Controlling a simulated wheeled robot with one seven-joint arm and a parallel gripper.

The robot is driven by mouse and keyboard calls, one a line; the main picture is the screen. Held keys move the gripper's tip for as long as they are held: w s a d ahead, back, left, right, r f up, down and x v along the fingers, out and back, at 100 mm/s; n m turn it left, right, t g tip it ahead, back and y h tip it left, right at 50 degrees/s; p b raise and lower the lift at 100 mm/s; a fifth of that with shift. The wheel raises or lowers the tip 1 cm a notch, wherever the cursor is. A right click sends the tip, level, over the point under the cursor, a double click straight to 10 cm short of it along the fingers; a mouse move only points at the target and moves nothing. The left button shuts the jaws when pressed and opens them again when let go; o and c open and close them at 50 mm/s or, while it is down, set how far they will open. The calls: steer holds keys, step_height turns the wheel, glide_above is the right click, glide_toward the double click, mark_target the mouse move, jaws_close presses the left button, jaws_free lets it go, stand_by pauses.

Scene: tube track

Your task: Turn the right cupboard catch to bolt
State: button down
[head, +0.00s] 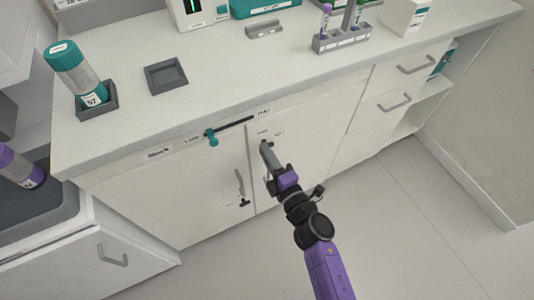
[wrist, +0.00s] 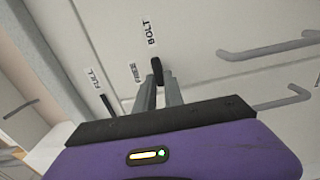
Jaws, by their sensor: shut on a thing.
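The right cupboard door (head: 300,160) is pale, below the counter, with small FREE and BOLT labels near its top left. My gripper (head: 265,146) reaches that corner and hides most of the catch in the head view. In the wrist view the dark catch (wrist: 157,70) sits between the tips of my gripper (wrist: 158,88), which is shut on it. There the FREE label (wrist: 133,72) is left of the catch and the BOLT label (wrist: 149,32) is just above it. The catch's long side looks roughly upright in the wrist view; its exact setting is hard to tell.
A slider with a teal knob (head: 212,137) runs along the counter front, close to my gripper. Drawer handles (head: 395,102) stick out to the right. The floor (head: 400,220) at right is clear.

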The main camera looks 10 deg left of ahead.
stand_by(0.4)
steer(key=c, duration=1.4)
jaws_free()
steer(key=shift+c, duration=0.2)
steer(key=p+v, duration=0.1)
steer(key=v, duration=0.6)
steer(key=shift+s+d, duration=0.2)
steer(key=shift+s, duration=0.15)
